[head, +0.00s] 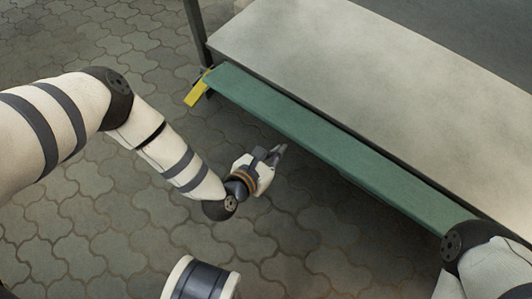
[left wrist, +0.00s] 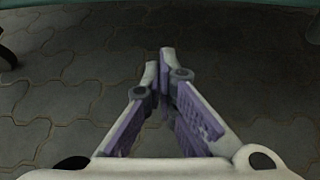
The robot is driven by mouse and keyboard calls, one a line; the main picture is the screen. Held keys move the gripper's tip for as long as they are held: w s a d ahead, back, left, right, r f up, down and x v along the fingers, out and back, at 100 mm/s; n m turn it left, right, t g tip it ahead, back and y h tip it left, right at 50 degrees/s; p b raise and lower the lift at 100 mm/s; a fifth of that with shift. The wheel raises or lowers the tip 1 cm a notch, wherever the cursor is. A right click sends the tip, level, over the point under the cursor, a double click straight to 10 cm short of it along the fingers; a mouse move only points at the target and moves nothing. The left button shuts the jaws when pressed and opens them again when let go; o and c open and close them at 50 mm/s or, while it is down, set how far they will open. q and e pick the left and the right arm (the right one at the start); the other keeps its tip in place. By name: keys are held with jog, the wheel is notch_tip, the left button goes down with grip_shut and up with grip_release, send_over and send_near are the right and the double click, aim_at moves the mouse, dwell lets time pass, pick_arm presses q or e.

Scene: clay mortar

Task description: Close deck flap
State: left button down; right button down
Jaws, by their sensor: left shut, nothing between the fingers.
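The deck flap looks to be the long green panel (head: 330,145) along the front edge of the grey deck (head: 370,60) in the head view. A thin strip of green also shows at the top edge of the left wrist view (left wrist: 160,5). My left gripper (head: 280,150) is shut and empty, in front of the panel's middle-left stretch and apart from it. Its closed fingers (left wrist: 165,58) point toward the paving in the left wrist view. My right arm shows at the lower right, over the panel's near end, but its gripper is out of view.
A yellow tag or strap (head: 197,92) hangs at the panel's far left end, beside a dark post (head: 196,30). Grey paving (head: 110,240) lies open in front of the deck. The deck top is bare where it shows.

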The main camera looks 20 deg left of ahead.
pick_arm(q)
jog(key=r, duration=0.2)
jog(key=r+p, duration=0.1)
jog(key=r, duration=0.1)
jog(key=shift+w+d, duration=0.1)
jog(key=shift+w, duration=0.2)
jog(key=shift+r, duration=0.1)
jog(key=shift+r+g+p, duration=0.4)
jog(key=shift+p, duration=0.3)
jog(key=shift+r, duration=0.1)
